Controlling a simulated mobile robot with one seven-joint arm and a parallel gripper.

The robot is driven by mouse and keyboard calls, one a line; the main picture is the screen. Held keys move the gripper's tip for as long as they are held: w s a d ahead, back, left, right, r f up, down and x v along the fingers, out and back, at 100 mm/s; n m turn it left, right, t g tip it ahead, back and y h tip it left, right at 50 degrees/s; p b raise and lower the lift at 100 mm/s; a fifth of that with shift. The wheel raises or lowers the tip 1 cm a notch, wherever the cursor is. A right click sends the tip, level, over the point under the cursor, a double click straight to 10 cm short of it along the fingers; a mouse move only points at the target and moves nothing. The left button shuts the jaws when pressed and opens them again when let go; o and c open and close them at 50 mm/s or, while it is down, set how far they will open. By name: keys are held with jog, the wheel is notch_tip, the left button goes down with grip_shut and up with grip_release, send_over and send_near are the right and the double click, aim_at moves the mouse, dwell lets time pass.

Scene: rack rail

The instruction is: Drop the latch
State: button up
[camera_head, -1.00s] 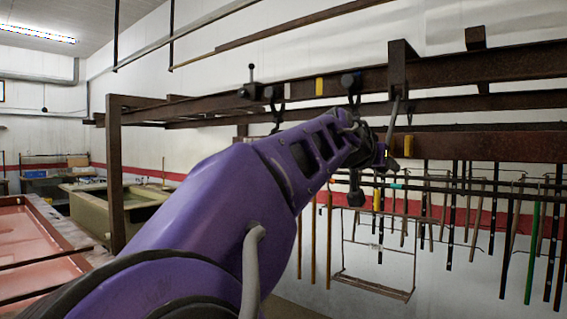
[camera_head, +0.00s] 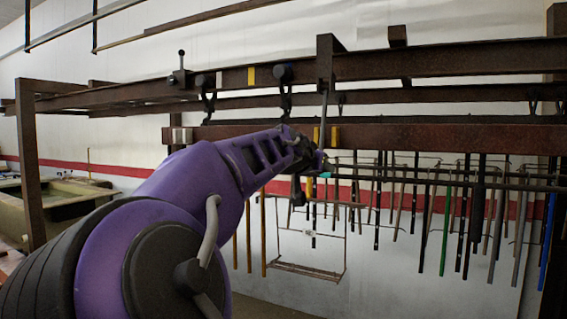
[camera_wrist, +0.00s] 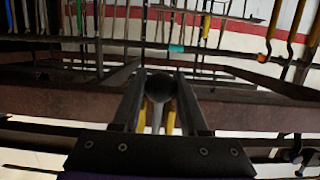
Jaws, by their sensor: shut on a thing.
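The latch appears as a thin grey rod (camera_head: 323,118) running down from an upright rusty bracket (camera_head: 326,62) on the upper rail, tilted slightly. Its lower end is at my gripper (camera_head: 318,165), in front of the lower rail. In the wrist view, a dark round knob (camera_wrist: 160,88) sits between the two fingers of my gripper (camera_wrist: 159,82), which is shut on it. The rod shows behind the knob, between two yellow marks (camera_wrist: 143,115) on the rail. In the head view, my arm hides part of the lower rail.
Rusty rails (camera_head: 440,62) run across the view, with dark hangers (camera_head: 284,78) on them. A short lever with a ball top (camera_head: 181,60) stands upright at the left. Several rods and tools (camera_head: 445,220) hang behind. A green-grey tub (camera_head: 70,195) stands at far left.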

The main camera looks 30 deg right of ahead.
jog(key=shift+w+d, duration=0.2)
jog(key=shift+d, duration=0.15)
jog(key=shift+r+p+x, duration=0.15)
jog(key=shift+p+x, duration=0.25)
jog(key=shift+x, duration=0.65)
jog(key=shift+r+p+x, duration=0.15)
jog(key=shift+p+x, duration=0.25)
jog(key=shift+x, duration=0.65)
jog(key=o, duration=1.1)
jog(key=shift+w, duration=0.1)
jog(key=s+a+b, duration=0.2)
jog(key=a+b, duration=0.1)
jog(key=s+a+b, duration=0.1)
jog(key=shift+s+a+f, duration=0.25)
jog(key=shift+s+a, duration=0.05)
jog(key=shift+a, duration=0.1)
jog(key=shift+s+a+r+b, duration=0.2)
jog(key=shift+s+a+b, duration=0.1)
jog(key=shift+s, duration=0.05)
